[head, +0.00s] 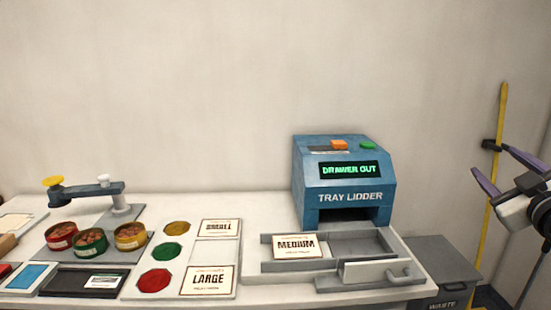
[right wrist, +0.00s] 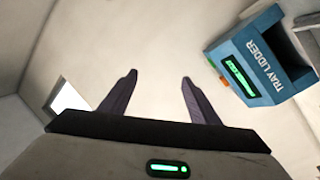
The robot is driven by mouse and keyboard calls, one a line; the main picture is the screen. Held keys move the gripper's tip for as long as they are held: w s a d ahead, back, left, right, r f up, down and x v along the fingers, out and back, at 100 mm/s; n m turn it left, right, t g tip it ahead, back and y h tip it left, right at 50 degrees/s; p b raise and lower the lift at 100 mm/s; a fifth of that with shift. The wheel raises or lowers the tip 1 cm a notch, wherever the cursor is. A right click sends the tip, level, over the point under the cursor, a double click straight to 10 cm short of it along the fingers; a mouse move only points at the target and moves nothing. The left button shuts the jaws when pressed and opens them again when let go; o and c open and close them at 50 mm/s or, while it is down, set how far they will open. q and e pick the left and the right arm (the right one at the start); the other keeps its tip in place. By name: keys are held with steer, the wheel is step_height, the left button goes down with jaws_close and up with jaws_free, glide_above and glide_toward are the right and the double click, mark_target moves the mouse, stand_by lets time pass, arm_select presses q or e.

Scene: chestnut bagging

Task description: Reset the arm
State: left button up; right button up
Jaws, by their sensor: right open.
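My right gripper (head: 490,160) is at the right edge of the head view, raised off the table and to the right of the tray lidder (head: 343,180). Its two purple fingers stand apart with nothing between them. In the right wrist view the open fingers (right wrist: 158,77) show against the bare wall, and the blue lidder (right wrist: 258,62) is at the upper right, clear of them. The lidder's screen reads "DRAWER OUT", and its grey drawer (head: 375,268) is pulled out in front. My left gripper is not in view.
A "MEDIUM" card (head: 295,247) lies at the drawer. Red, green and gold lids lie beside the "LARGE" (head: 209,281) and "SMALL" (head: 221,228) cards. Filled round tins (head: 90,242) stand at left. A grey waste bin (head: 445,265) is below my right gripper.

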steer(key=s+a+f+n+g+y, duration=0.1)
steer(key=s+a+f+g, duration=0.15)
steer(key=f, duration=0.85)
steer(key=s+a+f+g+y, duration=0.1)
steer(key=s+a+f, duration=0.25)
steer(key=f, duration=0.75)
steer(key=s+a+f+n+g+y, duration=0.1)
steer(key=s+a+f+g, duration=0.15)
steer(key=f, duration=0.95)
steer(key=s+a+f+g+y, duration=0.15)
steer(key=s+a+f, duration=0.25)
steer(key=s+f, duration=0.7)
steer(key=s+a+f+g+y, duration=0.1)
steer(key=s+a+f+g, duration=0.3)
steer(key=s+f, duration=0.65)
steer(key=s+a+r+m+t+y, duration=0.1)
steer(key=a+m, duration=0.4)
steer(key=a, duration=0.8)
steer(key=shift+s+a+r+t, duration=0.3)
steer(key=shift+s+r+t, duration=0.1)
steer(key=shift+r, duration=0.2)
steer(key=shift+d, duration=0.1)
